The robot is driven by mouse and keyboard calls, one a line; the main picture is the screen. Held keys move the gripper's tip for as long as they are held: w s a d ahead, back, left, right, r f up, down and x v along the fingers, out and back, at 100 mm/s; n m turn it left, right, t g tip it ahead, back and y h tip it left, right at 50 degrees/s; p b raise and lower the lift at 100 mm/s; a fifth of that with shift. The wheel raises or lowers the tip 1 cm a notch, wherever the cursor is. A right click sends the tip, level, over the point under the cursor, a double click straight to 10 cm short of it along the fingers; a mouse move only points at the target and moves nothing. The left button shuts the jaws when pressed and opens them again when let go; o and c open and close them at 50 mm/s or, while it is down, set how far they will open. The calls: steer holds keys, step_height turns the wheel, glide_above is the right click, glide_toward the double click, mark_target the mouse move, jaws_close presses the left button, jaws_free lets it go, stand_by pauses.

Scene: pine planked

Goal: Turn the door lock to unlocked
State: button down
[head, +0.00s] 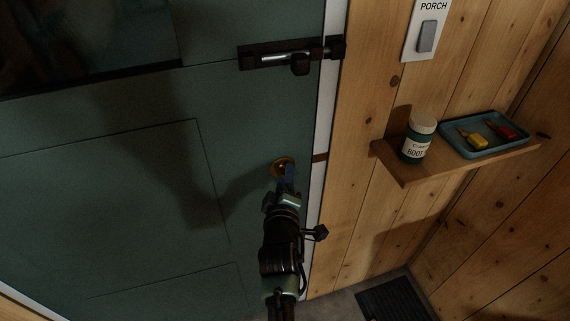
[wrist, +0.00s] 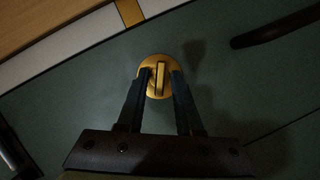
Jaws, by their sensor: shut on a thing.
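The door lock (wrist: 145,84) is a round brass plate with a raised thumb-turn (wrist: 159,76) on the dark green door (head: 110,180). In the head view the brass lock (head: 279,164) sits near the door's right edge, partly covered by my gripper (head: 287,178). In the wrist view my gripper (wrist: 159,76) has its two dark fingers on either side of the thumb-turn, shut on it. The thumb-turn stands nearly upright in the wrist view. The fingers hide part of the plate's rim.
A dark slide bolt (head: 290,55) is mounted above the lock. A wooden shelf (head: 405,177) on the right wall holds a jar (head: 419,140) and a blue tray (head: 486,153) with small yellow and red items. A switch marked PORCH (head: 426,37) is above. A dark mat (head: 393,300) lies below.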

steer(key=shift+d+r+m+g+y+b, duration=0.1)
steer(key=shift+m+g+y+b, duration=0.55)
steer(key=shift+m, duration=0.8)
steer(key=shift+d+f+m+g+y+b, duration=0.1)
steer(key=shift+m+g+y+b, duration=0.2)
steer(key=shift+m+y, duration=0.9)
steer(key=shift+r+m+g+y+b, duration=0.1)
steer(key=shift+m+g+y+b, duration=0.35)
steer(key=shift+m, duration=1.2)
steer(key=c, duration=0.9)
jaws_free()
steer(key=b+v, duration=0.1)
steer(key=v, duration=1.2)
steer(key=shift+d, duration=0.2)
